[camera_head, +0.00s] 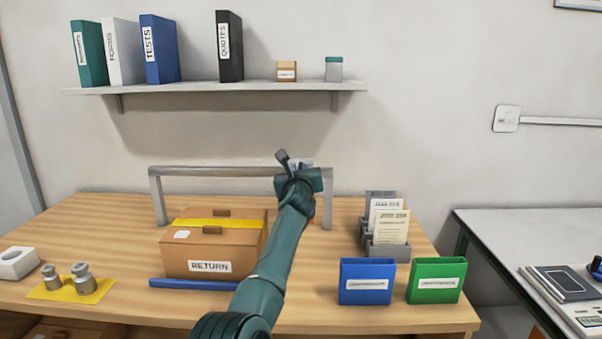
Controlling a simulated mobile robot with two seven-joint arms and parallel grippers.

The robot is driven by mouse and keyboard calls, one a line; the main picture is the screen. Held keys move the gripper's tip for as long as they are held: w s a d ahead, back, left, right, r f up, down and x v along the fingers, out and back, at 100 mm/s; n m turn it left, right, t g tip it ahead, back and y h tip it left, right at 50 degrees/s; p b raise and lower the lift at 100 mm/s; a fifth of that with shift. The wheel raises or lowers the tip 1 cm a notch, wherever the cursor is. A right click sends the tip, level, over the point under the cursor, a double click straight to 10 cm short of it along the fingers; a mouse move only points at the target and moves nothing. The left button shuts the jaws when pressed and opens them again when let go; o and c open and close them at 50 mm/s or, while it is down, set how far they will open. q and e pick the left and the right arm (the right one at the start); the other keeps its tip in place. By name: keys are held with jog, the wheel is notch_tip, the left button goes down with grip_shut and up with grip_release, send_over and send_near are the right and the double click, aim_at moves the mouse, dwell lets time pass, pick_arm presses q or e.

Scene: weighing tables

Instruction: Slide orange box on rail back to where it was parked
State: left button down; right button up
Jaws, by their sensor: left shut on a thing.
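The grey rail (215,171) stands on two legs on the wooden table, behind the cardboard box. My left gripper (297,172) is at the right part of the rail and is shut. The orange box on the rail is almost wholly hidden behind my gripper and forearm. Only a small sliver of orange (314,219) shows right of my arm, below the rail and near its right leg. My gripper's fingertips and their contact with the box are hard to make out. My right gripper is not in view.
A cardboard box (195,254) marked RETURN sits under the rail's left part, with a blue bar (190,284) before it. Weights stand on a yellow mat (50,293) at left. A card rack (386,250), blue bin (366,297) and green bin (437,296) stand right.

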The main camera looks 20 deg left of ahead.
pick_arm(q)
jog(key=shift+d, duration=0.3)
jog(key=c, duration=1.5)
grip_release()
jog(key=shift+w+d, duration=0.1)
jog(key=shift+d, duration=0.1)
jog(key=shift+o, duration=0.2)
jog(key=shift+a, duration=0.1)
jog(key=shift+s+r+p, duration=0.1)
jog(key=shift+s+p, duration=0.45)
jog(key=shift+p, duration=0.05)
jog(key=p+v, duration=0.1)
jog(key=v, duration=1.1)
jog(key=shift+p, duration=0.3)
jog(key=shift+s, duration=0.1)
